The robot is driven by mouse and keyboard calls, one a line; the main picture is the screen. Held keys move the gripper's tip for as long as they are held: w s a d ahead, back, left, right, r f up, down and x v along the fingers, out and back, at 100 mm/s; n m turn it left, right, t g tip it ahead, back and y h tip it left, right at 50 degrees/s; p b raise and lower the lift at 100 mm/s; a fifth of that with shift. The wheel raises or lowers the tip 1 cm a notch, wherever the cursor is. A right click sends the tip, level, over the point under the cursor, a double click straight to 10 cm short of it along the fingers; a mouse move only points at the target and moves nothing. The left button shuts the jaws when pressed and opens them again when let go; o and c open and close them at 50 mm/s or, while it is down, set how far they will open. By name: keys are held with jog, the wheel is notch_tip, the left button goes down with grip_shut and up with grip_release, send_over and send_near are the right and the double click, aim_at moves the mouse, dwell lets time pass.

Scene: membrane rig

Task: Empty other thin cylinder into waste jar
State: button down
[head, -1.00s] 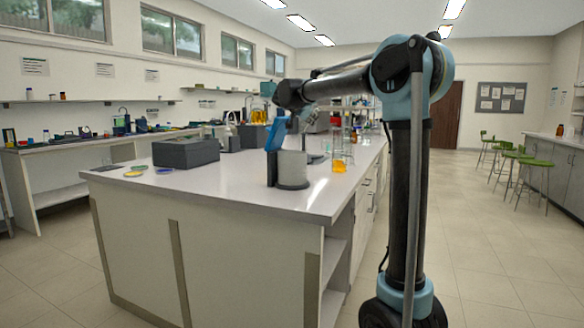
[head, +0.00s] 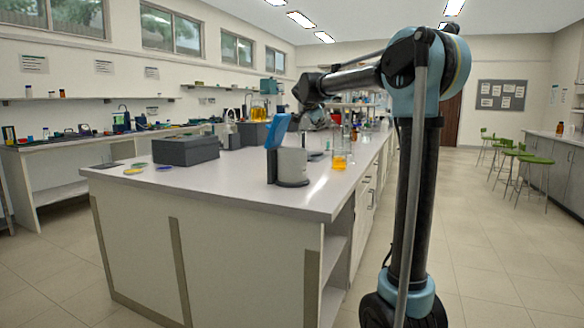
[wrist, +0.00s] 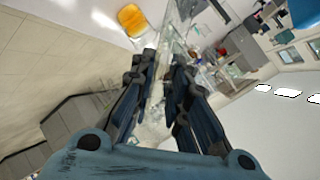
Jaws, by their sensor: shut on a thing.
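My gripper (wrist: 160,64) is shut on a clear thin cylinder (wrist: 172,40), seen between and beyond the fingers in the wrist view. The cylinder's outline is faint, and I cannot tell what is inside it. In the head view my gripper (head: 318,122) is above the bench, behind the grey canister. A glass beaker with orange-yellow liquid (head: 339,162) stands on the bench just right of the gripper and lower; the orange liquid also shows at the top of the wrist view (wrist: 132,18). Clear glassware stands behind it. I cannot tell which vessel is the waste jar.
A grey canister (head: 292,164) with a dark base and a blue panel (head: 277,131) stands near the bench's front right. A dark grey box (head: 186,150) and coloured dishes (head: 134,171) are at the left. The bench top (head: 225,182) between is clear.

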notch_tip(320, 180, down, 17)
jog(key=m+t+y+b, duration=0.1)
jog(key=m+y+b, duration=0.6)
jog(key=m+y, duration=0.6)
jog(key=shift+m+y, duration=0.3)
jog(key=shift+y, duration=1)
dwell(1.1)
dwell(0.5)
